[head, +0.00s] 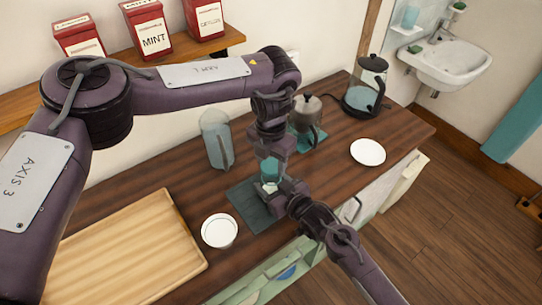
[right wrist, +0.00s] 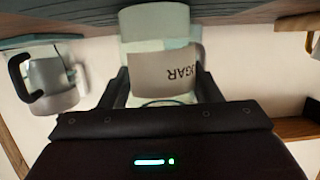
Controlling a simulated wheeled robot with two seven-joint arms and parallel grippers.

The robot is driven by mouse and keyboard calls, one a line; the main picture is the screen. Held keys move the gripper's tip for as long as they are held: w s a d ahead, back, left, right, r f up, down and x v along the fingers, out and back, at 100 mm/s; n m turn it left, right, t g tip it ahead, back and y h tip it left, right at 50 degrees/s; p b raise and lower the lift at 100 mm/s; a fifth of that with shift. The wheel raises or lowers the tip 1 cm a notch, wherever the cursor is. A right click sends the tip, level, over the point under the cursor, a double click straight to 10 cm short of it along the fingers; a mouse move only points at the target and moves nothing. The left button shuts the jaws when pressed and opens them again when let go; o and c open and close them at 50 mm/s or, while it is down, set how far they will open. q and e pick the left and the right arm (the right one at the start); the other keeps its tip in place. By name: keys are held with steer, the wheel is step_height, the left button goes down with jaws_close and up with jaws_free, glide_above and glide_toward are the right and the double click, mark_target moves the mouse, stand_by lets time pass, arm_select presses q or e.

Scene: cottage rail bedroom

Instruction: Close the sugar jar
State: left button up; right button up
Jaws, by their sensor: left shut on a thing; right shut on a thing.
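The sugar jar (head: 269,168) is a pale teal see-through jar, standing near the teal mat (head: 245,207) on the counter. In the right wrist view the jar (right wrist: 160,42) fills the middle, with a beige label showing part of the word SUGAR. My right gripper (head: 273,187) comes from the front and is shut on the jar, a finger on each side. My left gripper (head: 270,153) comes down from above, shut over the jar's top. The lid is hidden in its fingers, and I cannot tell how it sits on the rim.
A tall jug (head: 216,140) stands behind, left of the jar. A grey pot (head: 306,113) and glass kettle (head: 365,88) stand to the right. A white bowl (head: 219,231), wooden tray (head: 125,255) and white plate (head: 368,152) lie around. Red tins (head: 146,30) line the shelf.

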arm_select(q)
steer(key=shift+f, duration=0.1)
stand_by(0.4)
steer(key=shift+f, duration=0.75)
steer(key=shift+f, duration=0.6)
